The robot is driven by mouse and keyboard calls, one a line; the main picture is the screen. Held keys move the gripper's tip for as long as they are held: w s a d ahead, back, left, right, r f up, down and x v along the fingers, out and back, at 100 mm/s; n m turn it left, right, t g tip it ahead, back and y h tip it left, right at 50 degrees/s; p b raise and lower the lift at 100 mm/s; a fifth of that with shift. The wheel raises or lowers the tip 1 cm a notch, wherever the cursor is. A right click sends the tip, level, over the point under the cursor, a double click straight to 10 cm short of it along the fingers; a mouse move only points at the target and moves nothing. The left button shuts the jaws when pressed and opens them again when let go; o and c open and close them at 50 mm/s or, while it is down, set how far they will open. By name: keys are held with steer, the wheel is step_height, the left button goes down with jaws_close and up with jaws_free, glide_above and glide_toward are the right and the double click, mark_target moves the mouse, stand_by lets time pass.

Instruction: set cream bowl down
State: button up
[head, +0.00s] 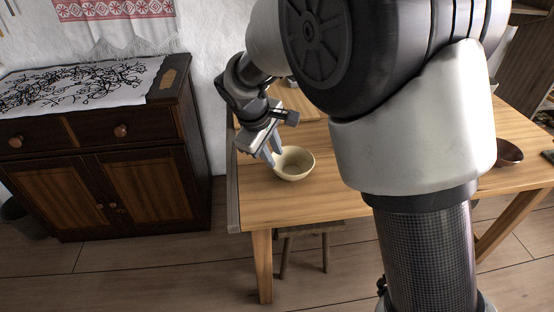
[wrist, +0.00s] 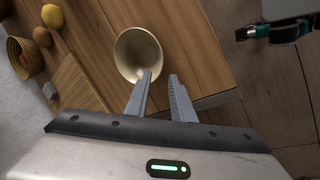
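The cream bowl (head: 294,165) is upright at the left end of the wooden table (head: 262,207), near its front edge, and appears to rest on the top. It also shows in the wrist view (wrist: 135,50), empty inside. My gripper (head: 271,154) is at the bowl's left rim, pointing down. In the wrist view the fingers (wrist: 160,76) are apart with a visible gap. One fingertip overlaps the bowl's opening and the other is just outside the rim. Whether either finger touches the rim cannot be told.
A brown bowl (head: 508,153) stands on the table's right side. The wrist view shows a woven basket (wrist: 24,57), round yellowish and brown items (wrist: 52,16), and a wooden board (wrist: 78,84). A dark cabinet (head: 110,165) stands left; a stool (head: 305,231) is under the table.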

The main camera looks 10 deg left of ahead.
steer(key=s+d+r+m+y, duration=0.1)
steer(key=s+d+r+m, duration=0.65)
steer(key=d+r, duration=0.65)
steer(key=s+d+m, duration=0.2)
steer(key=s+d, duration=0.2)
steer(key=s, duration=0.4)
steer(key=s+d+m+t, duration=0.1)
steer(key=s+d+m, duration=0.2)
steer(key=s+d, duration=0.2)
steer(key=s, duration=0.3)
steer(key=shift+s+d+m+y, duration=0.2)
steer(key=shift+d+m+y, duration=0.05)
steer(key=shift+m+y, duration=0.15)
